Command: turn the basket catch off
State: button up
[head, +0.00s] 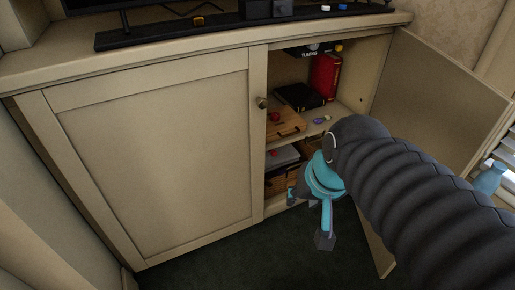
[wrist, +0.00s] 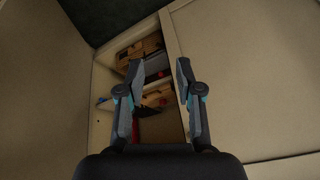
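In the head view, a brown basket (head: 277,182) sits on the lower shelf of the open cabinet, partly hidden by things above it and by my gripper. A small red part (head: 273,154) shows above it; I cannot tell whether this is the catch. My gripper (head: 311,213) is in front of the cabinet opening, apart from the basket. In the wrist view, the two fingers of my gripper (wrist: 159,70) are spread with nothing between them. Brown wooden or woven things (wrist: 151,45) with small red spots show beyond the fingertips, too small to tell apart.
The left cabinet door (head: 160,150) is closed; the right door (head: 440,100) stands open. Dark carpet (head: 265,255) lies clear in front.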

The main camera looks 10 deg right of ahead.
aim_at(268, 182)
jog(key=k, duration=0.45)
jog(key=u, duration=1.6)
jog(key=i, duration=0.9)
jog(key=z, duration=2.2)
